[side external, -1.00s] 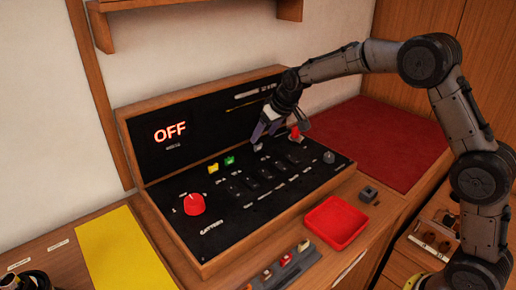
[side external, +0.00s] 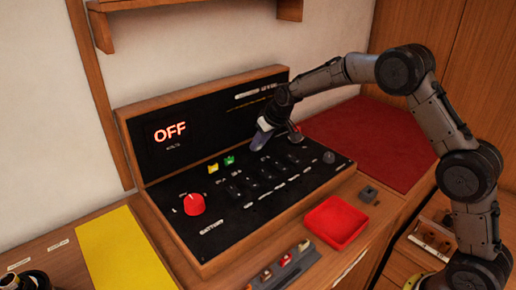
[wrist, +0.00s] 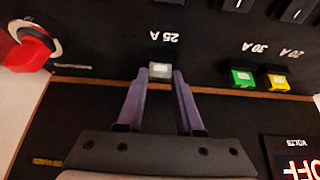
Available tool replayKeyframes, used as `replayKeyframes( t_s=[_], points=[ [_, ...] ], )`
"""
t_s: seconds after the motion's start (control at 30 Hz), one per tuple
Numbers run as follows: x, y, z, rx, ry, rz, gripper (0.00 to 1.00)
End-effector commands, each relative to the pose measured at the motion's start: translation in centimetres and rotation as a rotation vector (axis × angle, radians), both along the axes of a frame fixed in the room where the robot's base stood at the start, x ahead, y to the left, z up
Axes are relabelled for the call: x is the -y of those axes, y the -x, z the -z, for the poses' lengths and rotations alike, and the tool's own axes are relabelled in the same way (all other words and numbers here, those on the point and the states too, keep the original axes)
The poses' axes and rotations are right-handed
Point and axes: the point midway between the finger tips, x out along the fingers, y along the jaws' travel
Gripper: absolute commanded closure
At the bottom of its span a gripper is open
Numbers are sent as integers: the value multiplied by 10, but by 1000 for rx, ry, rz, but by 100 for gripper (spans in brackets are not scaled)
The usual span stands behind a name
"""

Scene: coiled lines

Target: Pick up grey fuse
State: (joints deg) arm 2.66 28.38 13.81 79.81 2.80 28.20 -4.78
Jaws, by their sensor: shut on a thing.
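The grey fuse (wrist: 160,71) sits at the panel under the "25 A" label in the wrist view, between my fingertips. My gripper (wrist: 160,78) is shut on it, with a purple finger on each side. In the side view my gripper (side external: 258,141) reaches down to the back right part of the black panel (side external: 225,205), and the fingers hide the fuse there. Whether the fuse is still seated in its slot cannot be told.
A green fuse (side external: 229,160) and a yellow fuse (side external: 213,168) sit left of my gripper. A red knob (side external: 194,204) is at the panel's left, and another red switch (wrist: 30,50) is close by in the wrist view. A red tray (side external: 336,222) stands in front. The display reads OFF.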

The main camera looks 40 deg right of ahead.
Motion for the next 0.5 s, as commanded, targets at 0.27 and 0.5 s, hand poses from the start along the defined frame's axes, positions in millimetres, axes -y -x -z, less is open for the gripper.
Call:
replayKeyframes(
  t_s=[0.27, 0.5],
  points=[
    [0, 0, 0, 0, 0, 0, 100],
    [0, 0, -4, 2, 0, 0, 100]
  ],
)
